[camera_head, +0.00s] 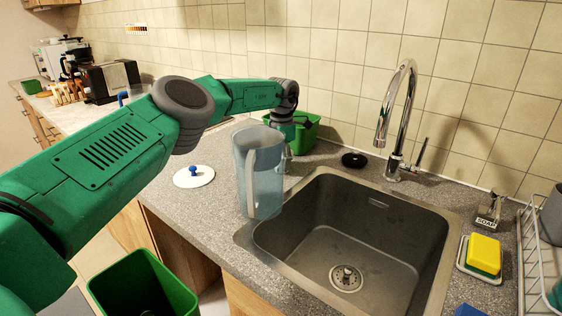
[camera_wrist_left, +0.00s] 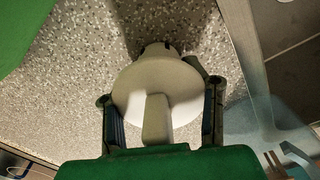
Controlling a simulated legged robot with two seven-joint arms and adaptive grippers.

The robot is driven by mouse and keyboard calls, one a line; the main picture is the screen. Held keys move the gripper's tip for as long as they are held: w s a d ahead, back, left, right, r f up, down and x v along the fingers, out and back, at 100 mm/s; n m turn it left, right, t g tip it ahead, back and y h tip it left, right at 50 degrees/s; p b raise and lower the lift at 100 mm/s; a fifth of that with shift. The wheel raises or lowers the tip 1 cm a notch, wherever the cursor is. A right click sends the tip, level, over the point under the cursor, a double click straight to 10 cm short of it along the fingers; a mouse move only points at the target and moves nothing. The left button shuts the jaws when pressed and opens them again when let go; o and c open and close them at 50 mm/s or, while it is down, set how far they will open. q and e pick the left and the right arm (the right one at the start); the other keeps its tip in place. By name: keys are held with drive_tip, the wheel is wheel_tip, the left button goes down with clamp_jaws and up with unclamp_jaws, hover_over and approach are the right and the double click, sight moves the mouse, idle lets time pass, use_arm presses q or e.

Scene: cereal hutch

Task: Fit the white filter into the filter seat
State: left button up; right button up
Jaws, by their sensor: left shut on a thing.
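The white filter (camera_wrist_left: 158,88) is a round white piece with a raised tab, held between the fingers of my left gripper (camera_wrist_left: 160,95) in the left wrist view. The gripper is shut on it, over the grey speckled counter. A translucent blue pitcher (camera_head: 258,172) stands at the left edge of the sink in the head view; it also shows at the right in the left wrist view (camera_wrist_left: 258,115). The filter is beside the pitcher, not in it. In the head view the pitcher largely hides my gripper and the filter. I cannot make out the filter seat. My right gripper is not in view.
A white lid with a blue knob (camera_head: 193,177) lies on the counter left of the pitcher. A green container (camera_head: 304,135) stands behind my wrist. The sink (camera_head: 350,235) is empty, with a tall tap (camera_head: 394,120) behind it. A black disc (camera_head: 354,160) lies near the wall.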

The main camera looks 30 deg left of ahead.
use_arm(q)
drive_tip(key=shift+d+f, duration=0.1)
drive_tip(key=shift+d, duration=0.05)
drive_tip(key=o, duration=1.3)
drive_tip(key=shift+d, duration=0.1)
drive_tip(key=shift+a+r, duration=0.35)
drive_tip(key=shift+r, duration=0.2)
drive_tip(key=r, duration=1)
drive_tip(key=shift+d+p, duration=0.3)
drive_tip(key=shift+r, duration=0.6)
drive_tip(key=shift+a, duration=0.15)
